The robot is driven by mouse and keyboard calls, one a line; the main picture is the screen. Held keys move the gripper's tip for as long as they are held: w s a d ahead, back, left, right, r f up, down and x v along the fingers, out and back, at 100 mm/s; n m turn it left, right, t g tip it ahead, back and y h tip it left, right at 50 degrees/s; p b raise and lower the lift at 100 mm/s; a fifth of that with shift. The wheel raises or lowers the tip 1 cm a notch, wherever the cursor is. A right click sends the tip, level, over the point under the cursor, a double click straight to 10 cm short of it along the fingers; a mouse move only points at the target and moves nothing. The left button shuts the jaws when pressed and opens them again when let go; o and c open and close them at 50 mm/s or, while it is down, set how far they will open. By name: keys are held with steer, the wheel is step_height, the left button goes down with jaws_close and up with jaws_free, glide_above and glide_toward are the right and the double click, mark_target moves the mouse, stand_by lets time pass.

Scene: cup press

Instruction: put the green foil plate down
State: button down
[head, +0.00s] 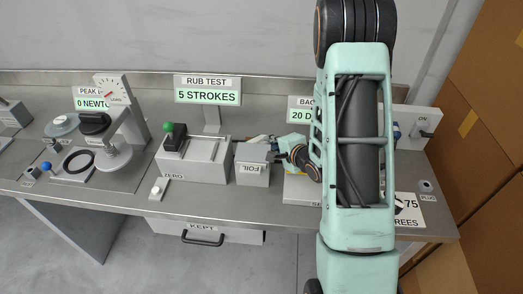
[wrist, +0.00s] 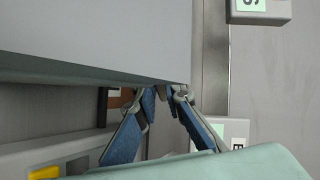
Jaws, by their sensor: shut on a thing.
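My gripper (head: 274,146) is low over the bench, just behind and right of the grey box marked FOIL (head: 252,174), and partly hidden by my arm. In the wrist view its blue-padded fingers (wrist: 163,95) run up behind a large grey surface close to the camera. That surface covers the fingertips. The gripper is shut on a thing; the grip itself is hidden. I cannot make out the green foil plate clearly in either view.
The rub test unit (head: 192,158), with a green knob, stands left of the FOIL box. A 5 STROKES sign (head: 208,96) stands behind it. The drawer marked KEPT (head: 205,232) is below the bench's front edge. Brown boxes (head: 488,100) are at the right.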

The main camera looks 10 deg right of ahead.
steer(key=c, duration=2.2)
jaws_free()
steer(key=p+v, duration=0.2)
steer(key=v, duration=0.4)
steer(key=shift+s+d+r, duration=0.15)
steer(key=shift+s+r, duration=0.05)
steer(key=shift+r, duration=0.05)
steer(key=shift+s+d+r+p, duration=0.1)
steer(key=shift+s+r+p, duration=0.15)
steer(key=shift+s+p, duration=0.25)
steer(key=shift+s, duration=0.1)
steer(key=s+r+p, duration=0.1)
steer(key=r+p, duration=0.3)
steer(key=r, duration=0.1)
steer(key=s+r+p, duration=0.1)
steer(key=r+p, duration=0.1)
steer(key=shift+s+d+r, duration=0.2)
steer(key=shift+s+d, duration=0.1)
steer(key=shift+d, duration=0.05)
